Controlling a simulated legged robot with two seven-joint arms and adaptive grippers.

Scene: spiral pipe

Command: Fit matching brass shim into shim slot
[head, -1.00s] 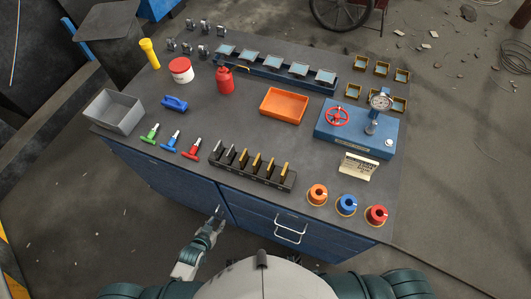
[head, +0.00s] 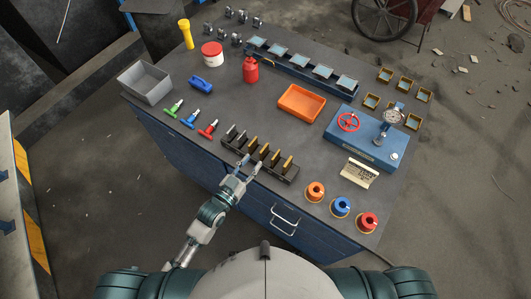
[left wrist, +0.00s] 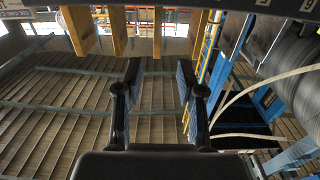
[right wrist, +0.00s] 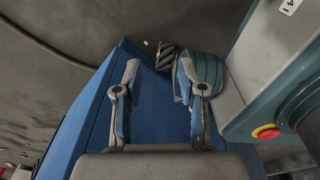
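A black rack (head: 270,168) stands near the table's front edge. Several brass shims (head: 276,158) stand upright in it, with dark silvery shims (head: 231,133) at its left end. My left gripper (head: 251,162) is open and empty, at the rack's front side. In the left wrist view its fingers (left wrist: 158,70) are apart, and brass shims (left wrist: 118,30) show above and beyond them. I cannot tell whether it touches the rack. A blue fixture (head: 350,142) with a red handwheel and a dial gauge stands at the right; I cannot make out a shim slot. My right gripper (right wrist: 158,70) is open and empty, outside the head view.
An orange tray (head: 301,103) lies mid-table. A paper card (head: 358,174) and orange, blue and red ring parts (head: 341,207) stand at front right. Coloured T-handled tools (head: 189,119) and a grey bin (head: 150,85) are at the left. Bare tabletop lies between rack and tray.

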